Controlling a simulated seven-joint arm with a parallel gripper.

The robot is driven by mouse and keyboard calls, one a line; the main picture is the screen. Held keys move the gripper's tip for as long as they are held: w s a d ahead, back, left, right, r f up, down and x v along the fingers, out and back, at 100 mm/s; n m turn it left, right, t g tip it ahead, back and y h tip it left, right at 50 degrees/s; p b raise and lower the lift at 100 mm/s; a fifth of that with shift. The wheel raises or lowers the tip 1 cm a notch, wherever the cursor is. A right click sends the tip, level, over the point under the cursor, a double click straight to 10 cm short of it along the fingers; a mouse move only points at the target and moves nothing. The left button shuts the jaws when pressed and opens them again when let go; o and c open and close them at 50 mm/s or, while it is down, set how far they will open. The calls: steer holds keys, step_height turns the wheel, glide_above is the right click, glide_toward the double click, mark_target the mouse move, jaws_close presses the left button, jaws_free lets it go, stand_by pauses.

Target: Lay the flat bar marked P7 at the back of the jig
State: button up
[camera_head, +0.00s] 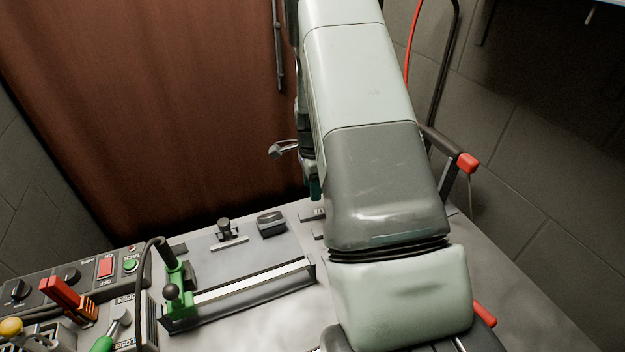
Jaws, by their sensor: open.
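The jig (240,297) appears to be the long dark fixture on the grey table, with a green clamp (176,285) at its left end. A bright strip (255,278) runs along it; I cannot tell if it is a loose bar or part of the jig. No P7 mark is readable. A light piece with dark marking (316,213) shows partly beside my arm, too small to read. My gripper (315,188) is mostly hidden behind my arm; only a small teal part shows above the table's back, with its jaws open. I see nothing held in it.
A control panel (75,275) with buttons and a red-handled tool (68,298) fill the left front. A black-knobbed fitting (225,230) and a small dark box (271,223) stand behind the jig. A brown curtain (150,110) hangs behind. A red-tipped bar (467,163) is right of my arm.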

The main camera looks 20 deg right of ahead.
mark_target(312, 212)
steer(key=shift+f, duration=3.1)
steer(key=shift+f, duration=1.5)
jaws_close()
steer(key=shift+r, duration=0.1)
steer(key=shift+r, duration=3.45)
